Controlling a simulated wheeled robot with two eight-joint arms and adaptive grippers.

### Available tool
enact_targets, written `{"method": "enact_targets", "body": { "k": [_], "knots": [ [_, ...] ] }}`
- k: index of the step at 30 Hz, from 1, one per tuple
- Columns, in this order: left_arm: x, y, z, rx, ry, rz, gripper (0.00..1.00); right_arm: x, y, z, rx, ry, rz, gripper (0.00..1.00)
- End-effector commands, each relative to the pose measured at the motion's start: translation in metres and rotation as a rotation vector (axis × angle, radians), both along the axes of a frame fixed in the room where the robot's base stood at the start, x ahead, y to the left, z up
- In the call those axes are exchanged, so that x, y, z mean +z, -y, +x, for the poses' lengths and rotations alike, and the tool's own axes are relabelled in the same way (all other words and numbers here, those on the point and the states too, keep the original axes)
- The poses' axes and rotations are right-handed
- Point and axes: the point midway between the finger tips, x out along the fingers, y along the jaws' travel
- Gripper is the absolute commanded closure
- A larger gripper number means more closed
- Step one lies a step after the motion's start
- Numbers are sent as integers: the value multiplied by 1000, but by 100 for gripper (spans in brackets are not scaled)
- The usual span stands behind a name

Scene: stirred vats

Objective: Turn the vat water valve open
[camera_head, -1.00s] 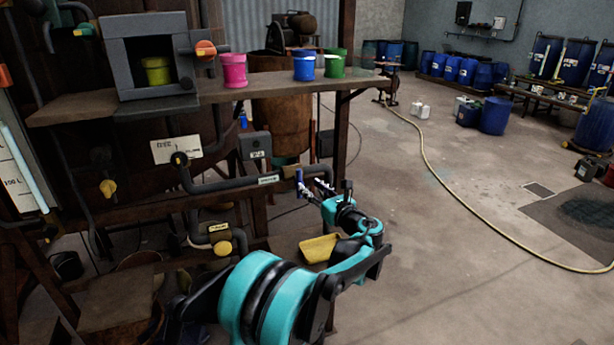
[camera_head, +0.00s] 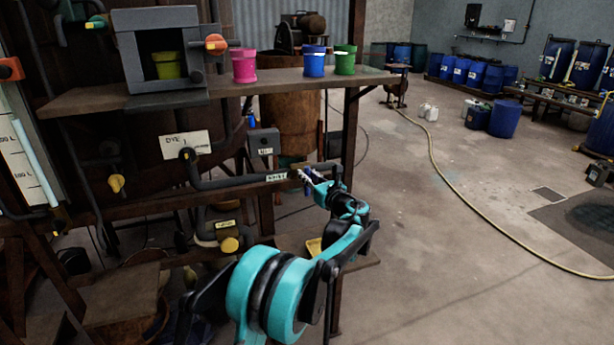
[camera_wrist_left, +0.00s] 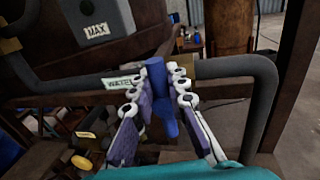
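The water valve's blue handle (camera_wrist_left: 166,100) crosses a dark pipe (camera_wrist_left: 236,68) beside a label reading WATER (camera_wrist_left: 122,82) in the left wrist view. The handle stands roughly upright there. My left gripper (camera_wrist_left: 167,72) has one finger on each side of the handle, its tips close to it. Whether the fingers press on it cannot be told. In the head view my left gripper (camera_head: 307,178) is at the valve, at the right end of the labelled pipe (camera_head: 232,182), and hides part of it. My right gripper is not in view.
A wooden shelf (camera_head: 275,86) above the pipe carries pink (camera_head: 243,66), blue (camera_head: 314,62) and green (camera_head: 344,61) pots. A grey box (camera_head: 263,142) is mounted above the pipe. A post (camera_head: 350,130) stands just right of the valve. Open floor lies to the right.

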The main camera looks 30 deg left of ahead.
Motion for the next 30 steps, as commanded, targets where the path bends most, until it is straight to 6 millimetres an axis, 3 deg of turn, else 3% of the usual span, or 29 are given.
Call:
{"method": "enact_targets", "body": {
  "k": [14,30],
  "knots": [
    [1,-1,-1,0,48,-42,100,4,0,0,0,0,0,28],
    [-2,-8,-9,1,387,-331,100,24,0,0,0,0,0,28]
  ]
}}
